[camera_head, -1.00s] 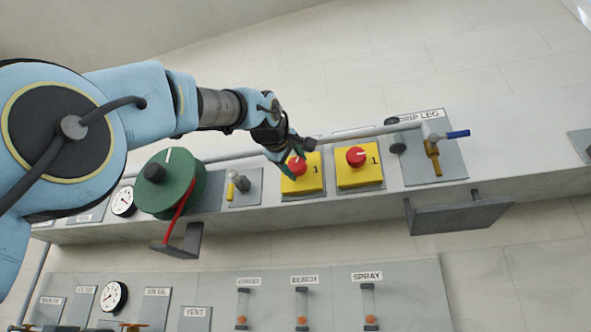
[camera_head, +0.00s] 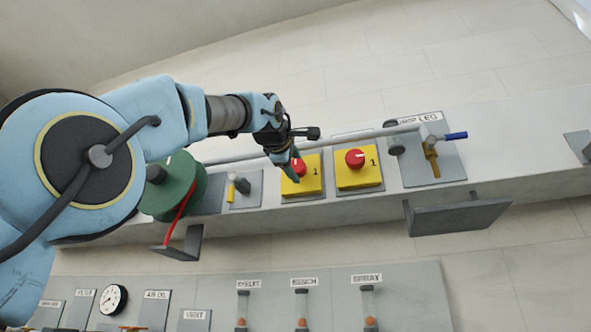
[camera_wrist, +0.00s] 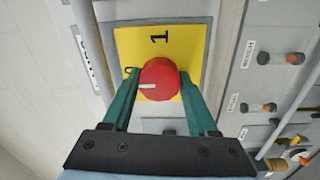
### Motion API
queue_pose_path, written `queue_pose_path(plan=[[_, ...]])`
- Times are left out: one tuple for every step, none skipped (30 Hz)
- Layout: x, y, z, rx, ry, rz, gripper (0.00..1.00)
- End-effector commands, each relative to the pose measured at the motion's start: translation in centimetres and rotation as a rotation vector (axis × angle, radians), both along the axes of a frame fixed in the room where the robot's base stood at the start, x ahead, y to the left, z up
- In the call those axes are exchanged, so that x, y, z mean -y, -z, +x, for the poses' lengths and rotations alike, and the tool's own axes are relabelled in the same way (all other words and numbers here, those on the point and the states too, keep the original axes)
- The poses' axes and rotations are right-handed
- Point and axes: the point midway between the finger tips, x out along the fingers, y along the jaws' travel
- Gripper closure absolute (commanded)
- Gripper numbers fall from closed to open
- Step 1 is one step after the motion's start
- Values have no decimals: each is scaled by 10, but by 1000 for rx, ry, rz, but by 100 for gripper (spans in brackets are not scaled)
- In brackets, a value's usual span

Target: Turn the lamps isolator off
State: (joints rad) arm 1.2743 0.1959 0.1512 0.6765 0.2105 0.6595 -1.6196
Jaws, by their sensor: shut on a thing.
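A yellow isolator box (camera_head: 313,182) with a red rotary knob (camera_head: 299,168) sits on the grey ledge. In the wrist view the red knob (camera_wrist: 162,72) is between the two green fingers of my gripper (camera_wrist: 158,76), which is shut on it. The knob's white pointer line points left in the wrist view, near a small 0 mark at the box's edge. The black 1 is at the top of the yellow face (camera_wrist: 185,42). In the head view my gripper (camera_head: 292,162) partly covers the knob. The box's name label is not readable.
A second yellow isolator (camera_head: 358,178) with a red knob stands just right. Further right is a DRIP LEG panel (camera_head: 448,165) with a blue-handled valve. A green reel (camera_head: 178,190) and a small yellow-handled valve (camera_head: 236,188) are left. A grey pipe passes behind.

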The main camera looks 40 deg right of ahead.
Motion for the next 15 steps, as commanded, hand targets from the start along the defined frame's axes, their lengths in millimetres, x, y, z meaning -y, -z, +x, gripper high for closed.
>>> queue_pose_path(plan=[[0,0,1,-1,-1,0,96],[0,0,0,-1,-1,0,96],[0,0,0,-1,-1,0,96],[0,0,0,-1,-1,0,96],[0,0,0,-1,-1,0,96],[0,0,0,-1,-1,0,40],[0,0,0,-1,-1,0,36],[0,0,0,-1,-1,0,33],[0,0,0,-1,-1,0,29],[0,0,0,-1,-1,1,25],[0,0,0,-1,0,1,22],[0,0,0,-1,0,1,17],[0,0,0,-1,0,1,14],[0,0,0,-1,0,1,11],[0,0,0,-1,0,1,11]])
